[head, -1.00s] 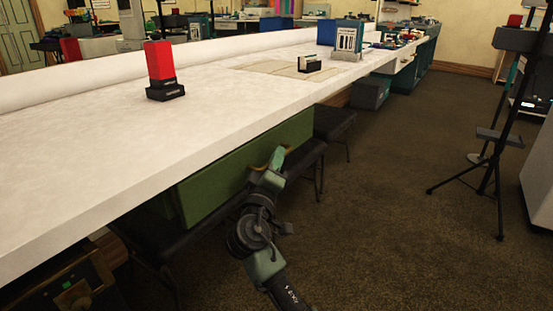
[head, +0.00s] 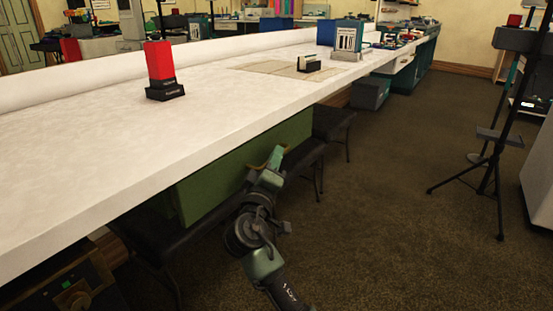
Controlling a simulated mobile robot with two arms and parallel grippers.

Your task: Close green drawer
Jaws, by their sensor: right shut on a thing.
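The green drawer (head: 218,176) is under the white counter, its front facing the aisle. Its upper part is hidden by the countertop. A brass-coloured handle (head: 256,167) shows on its front. My right gripper (head: 273,162) is at the handle and shut on it, and my right arm comes up from the bottom of the view. My fingers partly hide the handle. My left gripper is out of view.
The long white countertop (head: 90,160) overhangs the drawer. A red and black block (head: 160,68) stands on it. Dark stools (head: 333,122) stand under the counter beside my arm. The carpet (head: 390,210) to the right is clear up to a black tripod stand (head: 492,150).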

